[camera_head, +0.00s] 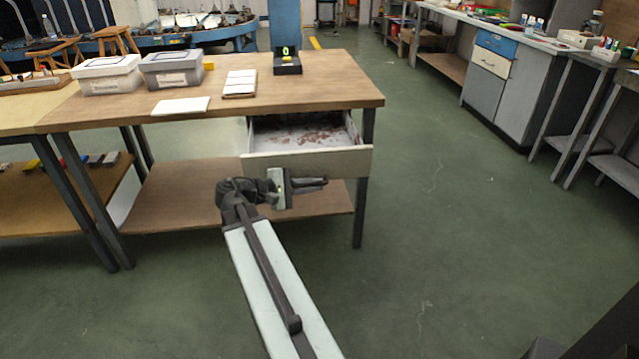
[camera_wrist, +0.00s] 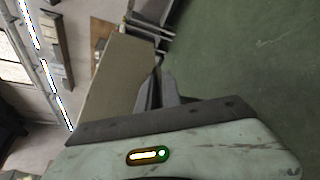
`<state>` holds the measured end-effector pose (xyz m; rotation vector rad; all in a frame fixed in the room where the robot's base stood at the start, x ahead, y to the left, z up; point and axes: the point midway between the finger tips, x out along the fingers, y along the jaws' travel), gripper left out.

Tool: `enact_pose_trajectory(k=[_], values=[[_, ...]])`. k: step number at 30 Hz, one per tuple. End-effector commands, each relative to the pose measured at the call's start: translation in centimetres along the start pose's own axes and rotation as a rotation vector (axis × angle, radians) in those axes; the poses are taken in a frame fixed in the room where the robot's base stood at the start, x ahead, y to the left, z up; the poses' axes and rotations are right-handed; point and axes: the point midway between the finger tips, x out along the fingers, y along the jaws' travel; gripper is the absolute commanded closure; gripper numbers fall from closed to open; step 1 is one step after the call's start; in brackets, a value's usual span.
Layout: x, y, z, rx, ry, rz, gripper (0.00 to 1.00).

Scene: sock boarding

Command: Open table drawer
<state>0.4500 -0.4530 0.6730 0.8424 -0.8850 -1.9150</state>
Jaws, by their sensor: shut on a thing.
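The table drawer (camera_head: 307,162) is pulled out from under the right part of the wooden-topped table (camera_head: 330,72). Its pale front panel stands clear of the table edge, and its grey inside with reddish-brown patches shows. My gripper (camera_head: 318,184) is at the front panel, near its lower middle, shut on what seems to be the drawer handle. The handle itself is hidden by the fingers. In the wrist view my gripper's fingers (camera_wrist: 156,88) are close together beside the panel of the drawer (camera_wrist: 115,75).
Two lidded boxes (camera_head: 172,70), a stack of white cards (camera_head: 240,83), a white sheet (camera_head: 181,106) and a small device with a green display (camera_head: 287,62) are on the tabletop. A lower shelf (camera_head: 175,197) runs beneath. The green floor (camera_head: 450,230) at right is clear.

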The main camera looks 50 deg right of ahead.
Motion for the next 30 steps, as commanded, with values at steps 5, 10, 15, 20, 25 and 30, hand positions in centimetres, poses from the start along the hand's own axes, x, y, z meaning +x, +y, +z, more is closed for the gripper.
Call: enact_pose_trajectory(k=[5, 10, 15, 20, 25, 30], values=[[-0.3, 0.0, -0.3, 0.000, 0.010, 0.002, 1.00], [-0.2, 0.1, -0.3, 0.000, 0.008, 0.002, 0.82], [-0.2, 0.1, -0.2, 0.000, 0.007, 0.002, 0.82], [-2.4, 0.2, -0.2, -0.001, 0.010, 0.003, 0.82], [-5.8, 0.2, -0.2, -0.001, 0.010, 0.003, 0.82], [-7.7, 0.1, -0.2, -0.001, 0.009, 0.002, 0.82]])
